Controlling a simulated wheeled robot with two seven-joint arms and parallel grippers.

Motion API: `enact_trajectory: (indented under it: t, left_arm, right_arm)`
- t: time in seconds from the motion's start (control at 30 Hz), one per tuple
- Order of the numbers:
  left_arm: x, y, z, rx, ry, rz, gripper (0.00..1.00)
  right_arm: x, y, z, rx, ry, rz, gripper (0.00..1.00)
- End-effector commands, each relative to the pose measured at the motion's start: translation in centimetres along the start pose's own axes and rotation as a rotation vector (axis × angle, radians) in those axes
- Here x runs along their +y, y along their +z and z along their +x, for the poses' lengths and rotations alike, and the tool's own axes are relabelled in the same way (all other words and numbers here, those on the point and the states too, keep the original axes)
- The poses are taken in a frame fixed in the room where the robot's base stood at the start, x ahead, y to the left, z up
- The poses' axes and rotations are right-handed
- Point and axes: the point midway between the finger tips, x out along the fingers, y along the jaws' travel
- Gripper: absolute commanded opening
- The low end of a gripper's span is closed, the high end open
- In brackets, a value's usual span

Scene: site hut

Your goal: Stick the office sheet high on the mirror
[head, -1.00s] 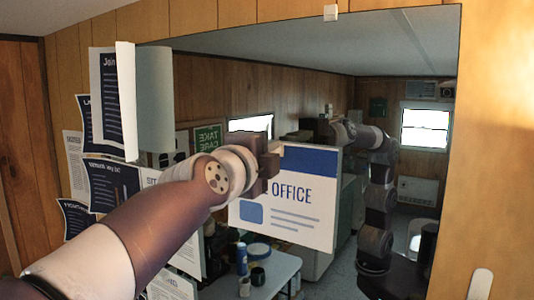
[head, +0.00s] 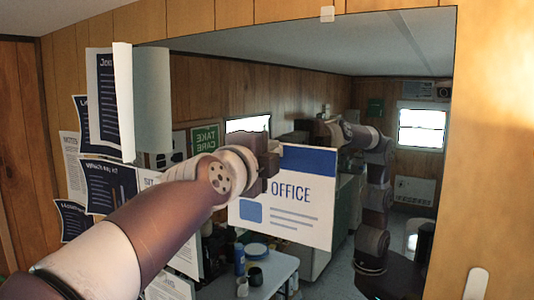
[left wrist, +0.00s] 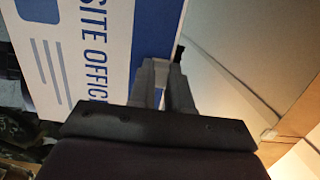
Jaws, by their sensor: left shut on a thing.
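The office sheet (head: 290,205) is white with a blue top band, the word OFFICE and grey lines. My left gripper (head: 270,166) is shut on its upper left edge and holds it upright in front of the mirror (head: 300,45). Whether the sheet touches the glass I cannot tell. In the left wrist view the sheet (left wrist: 85,50) reads SITE OFFICE, and the left fingers (left wrist: 163,80) close on its edge. The gripper hides part of the sheet's left side in the head view. My right gripper is not in view.
Several papers (head: 100,185) hang left of the mirror, and one curled sheet (head: 124,100) stands out at its left edge. A small white clip (head: 327,13) sits on the mirror's top edge. The mirror reflects a room, a table and an arm. Its upper part is bare.

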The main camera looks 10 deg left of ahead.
Motion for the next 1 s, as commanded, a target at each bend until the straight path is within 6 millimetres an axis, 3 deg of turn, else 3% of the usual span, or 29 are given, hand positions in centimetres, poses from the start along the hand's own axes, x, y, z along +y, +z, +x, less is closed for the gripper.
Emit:
enact_trajectory:
  t: [1.0]
  left_arm:
    - [0.05, -0.01, 0.12, 0.005, 0.0, 0.0, 0.0]
  right_arm:
    - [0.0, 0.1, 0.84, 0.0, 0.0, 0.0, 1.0]
